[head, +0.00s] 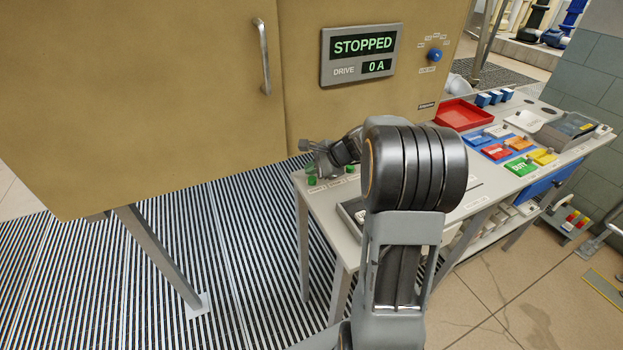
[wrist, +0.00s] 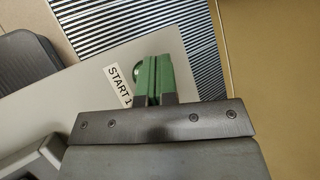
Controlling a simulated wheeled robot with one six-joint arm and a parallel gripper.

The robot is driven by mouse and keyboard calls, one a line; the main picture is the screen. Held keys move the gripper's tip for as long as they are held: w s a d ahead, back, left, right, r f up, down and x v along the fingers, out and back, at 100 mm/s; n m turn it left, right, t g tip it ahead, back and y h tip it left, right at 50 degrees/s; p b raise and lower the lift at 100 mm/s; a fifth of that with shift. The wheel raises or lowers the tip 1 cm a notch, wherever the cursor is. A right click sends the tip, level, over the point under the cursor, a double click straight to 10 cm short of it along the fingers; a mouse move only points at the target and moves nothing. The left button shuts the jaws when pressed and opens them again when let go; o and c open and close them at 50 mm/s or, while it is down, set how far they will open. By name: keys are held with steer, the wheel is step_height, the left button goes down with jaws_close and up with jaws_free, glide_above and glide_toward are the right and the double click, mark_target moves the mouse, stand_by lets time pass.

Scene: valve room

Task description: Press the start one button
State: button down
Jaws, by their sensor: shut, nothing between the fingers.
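The green start one button (wrist: 138,70) shows in the wrist view as a rounded edge, partly hidden behind my fingers. Its white label, START 1 (wrist: 120,86), lies on the grey panel beside it. My gripper (wrist: 156,78) is shut and empty, its two green-padded fingers side by side over the button's right part. In the head view, the button (head: 312,181) is at the near left corner of the bench, with my gripper (head: 308,165) just above it. I cannot tell whether the fingertips touch it.
A display (head: 361,54) on the tan cabinet (head: 150,90) reads STOPPED, DRIVE 0 A. The cabinet stands close behind my gripper. On the bench to the right are a red tray (head: 462,114) and several coloured blocks or tags. Striped grating (head: 220,250) covers the floor at left.

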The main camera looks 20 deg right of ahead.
mark_target(312, 180)
steer(key=shift+f, duration=0.35)
steer(key=shift+f+b, duration=0.5)
steer(key=shift+b, duration=0.15)
stand_by(0.5)
steer(key=shift+r, duration=0.2)
steer(key=shift+r+p, duration=0.7)
steer(key=shift+r, duration=0.1)
step_height(312, 180, up, 5)
steer(key=p, duration=0.4)
stand_by(1.1)
